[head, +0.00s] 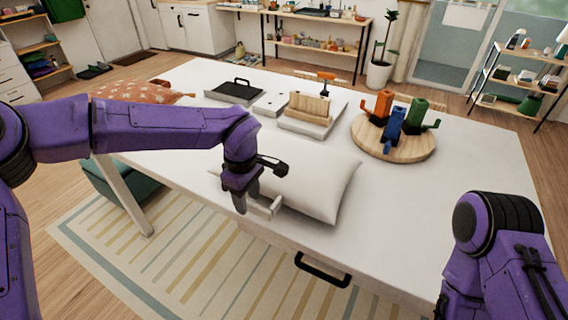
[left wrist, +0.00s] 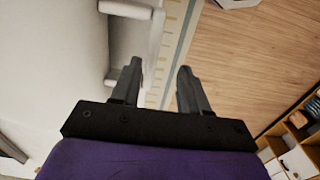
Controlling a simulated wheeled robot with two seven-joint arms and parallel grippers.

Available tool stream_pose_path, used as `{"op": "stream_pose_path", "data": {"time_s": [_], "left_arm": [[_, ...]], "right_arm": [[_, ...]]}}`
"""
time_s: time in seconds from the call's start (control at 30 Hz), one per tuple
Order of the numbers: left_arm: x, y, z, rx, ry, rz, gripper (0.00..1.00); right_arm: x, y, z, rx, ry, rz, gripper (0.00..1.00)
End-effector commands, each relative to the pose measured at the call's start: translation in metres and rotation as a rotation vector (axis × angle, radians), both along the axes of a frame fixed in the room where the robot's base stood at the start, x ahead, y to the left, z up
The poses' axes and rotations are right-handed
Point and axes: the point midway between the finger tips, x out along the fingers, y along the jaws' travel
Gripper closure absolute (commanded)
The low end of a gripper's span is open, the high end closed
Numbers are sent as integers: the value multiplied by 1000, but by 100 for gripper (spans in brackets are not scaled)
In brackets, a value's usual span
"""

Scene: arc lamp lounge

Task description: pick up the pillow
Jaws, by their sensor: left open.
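A plain white pillow (head: 322,188) lies on the white table (head: 400,215) near its front edge. A second pillow (head: 140,92), orange with a light pattern, lies at the table's far left, partly behind my left arm. My left gripper (head: 257,208) is at the front edge, beside the white pillow's left part, which the wrist partly hides. In the left wrist view the fingers (left wrist: 157,90) are apart with nothing between them. I cannot clearly make out a pillow in that view. My right arm shows at the lower right, but its gripper is out of view.
A round wooden board (head: 395,148) with orange, blue and green pieces stands behind the white pillow. A wooden block set (head: 308,108) and a dark tray (head: 236,91) are farther back. A black handle (head: 322,270) projects from the table front. The tabletop's right side is clear.

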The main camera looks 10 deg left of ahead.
Motion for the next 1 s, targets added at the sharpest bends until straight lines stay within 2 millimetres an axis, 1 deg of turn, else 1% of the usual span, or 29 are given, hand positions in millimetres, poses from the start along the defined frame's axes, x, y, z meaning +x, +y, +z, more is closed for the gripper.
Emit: {"op": "stream_pose_path", "data": {"time_s": [0.13,0.23,0.3,0.33,0.43,0.6,0.63,0.67,0.7,0.77,1.0], "left_arm": [[5,-4,-16,1,4,-5,55],[8,-6,-34,3,5,-4,55],[8,-5,-48,3,4,-2,55],[8,-5,-52,2,3,-1,55],[8,-4,-60,1,1,2,55],[8,-4,-61,1,0,2,55],[8,-4,-61,1,0,2,59],[8,-4,-61,1,0,2,68],[8,-4,-61,1,0,2,81],[8,-4,-61,1,0,1,100],[9,-4,-61,1,-1,1,100]], "right_arm": [[0,0,8,0,1,0,52],[0,0,18,-1,0,0,52],[0,0,19,0,0,0,52],[0,0,20,0,0,0,52],[0,0,20,0,0,0,52],[0,0,19,0,0,0,52],[0,0,19,0,0,0,52],[0,0,19,0,0,0,52],[0,0,19,0,0,0,52],[0,0,19,0,0,0,52],[0,0,19,0,0,0,52]]}}
